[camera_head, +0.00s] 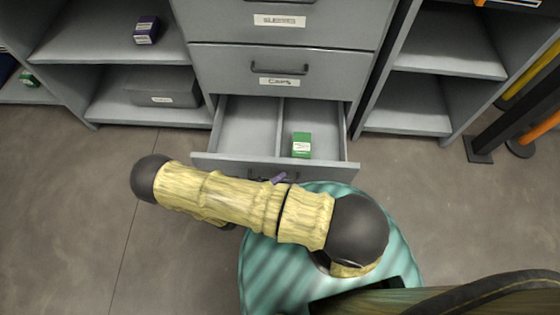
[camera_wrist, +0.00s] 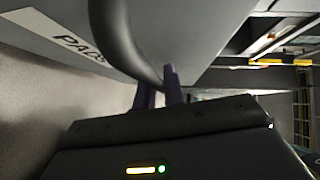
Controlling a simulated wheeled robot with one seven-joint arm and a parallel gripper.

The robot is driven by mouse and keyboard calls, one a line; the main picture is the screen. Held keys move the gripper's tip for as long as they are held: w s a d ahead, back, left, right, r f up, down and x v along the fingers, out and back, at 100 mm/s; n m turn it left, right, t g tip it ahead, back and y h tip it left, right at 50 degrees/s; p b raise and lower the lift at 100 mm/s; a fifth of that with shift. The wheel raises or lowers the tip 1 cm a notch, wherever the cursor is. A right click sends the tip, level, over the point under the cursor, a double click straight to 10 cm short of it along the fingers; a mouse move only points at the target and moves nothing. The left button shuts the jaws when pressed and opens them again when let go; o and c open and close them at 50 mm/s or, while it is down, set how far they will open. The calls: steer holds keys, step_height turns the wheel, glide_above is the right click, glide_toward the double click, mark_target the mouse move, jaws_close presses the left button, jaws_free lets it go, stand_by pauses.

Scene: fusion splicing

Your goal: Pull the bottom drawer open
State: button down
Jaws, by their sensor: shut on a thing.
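The bottom drawer (camera_head: 240,160) stands open below the drawer labelled CAPS in the head view. A small green box (camera_head: 301,145) lies in its right compartment, and the left compartment looks empty. My gripper (camera_head: 279,178) is at the drawer's front, with its purple fingers at the handle. In the wrist view the purple fingers (camera_wrist: 160,90) are shut on the dark curved handle (camera_wrist: 122,40), beside a label (camera_wrist: 70,42) on the drawer front. My arm hides part of the drawer front in the head view.
Two closed drawers, SLEEVES (camera_head: 280,21) and CAPS (camera_head: 283,82), sit above. Open shelves flank the unit, with a purple box (camera_head: 146,30) and a grey bin (camera_head: 162,87) at left. Dark and orange posts (camera_head: 515,120) stand at right. The floor (camera_head: 70,220) at left is clear.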

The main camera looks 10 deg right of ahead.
steer(key=shift+s+a, duration=0.25)
steer(key=shift+s, duration=0.55)
steer(key=c, duration=1.8)
jaws_free()
steer(key=shift+o, duration=0.2)
steer(key=shift+a, duration=0.15)
steer(key=p+v, duration=0.3)
steer(key=v, duration=1.4)
